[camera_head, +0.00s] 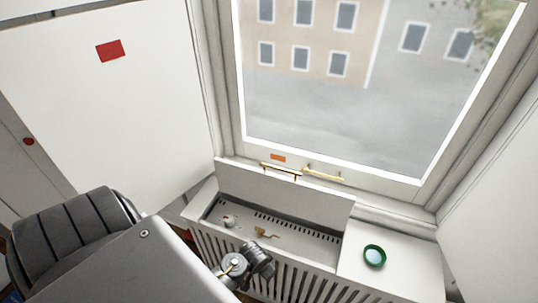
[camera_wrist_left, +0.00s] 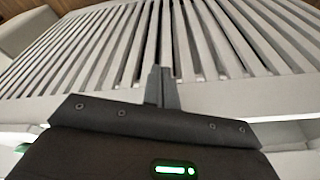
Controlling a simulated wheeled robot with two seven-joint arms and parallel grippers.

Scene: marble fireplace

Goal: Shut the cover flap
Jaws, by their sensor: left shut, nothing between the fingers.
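The white cover flap (camera_head: 280,190) stands raised at the back of a low white cabinet under the window. In the left wrist view my left gripper (camera_wrist_left: 161,88) is shut and empty, before the white slatted front (camera_wrist_left: 200,40). Whether it touches the slats is unclear. My right gripper is not in view.
A valve knob (camera_head: 230,221) and a brass fitting (camera_head: 265,233) sit inside the compartment. A green-rimmed round object (camera_head: 374,256) lies on the fixed top to the right. The window has a brass handle (camera_head: 325,173) and an orange label (camera_head: 278,158) close behind the flap.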

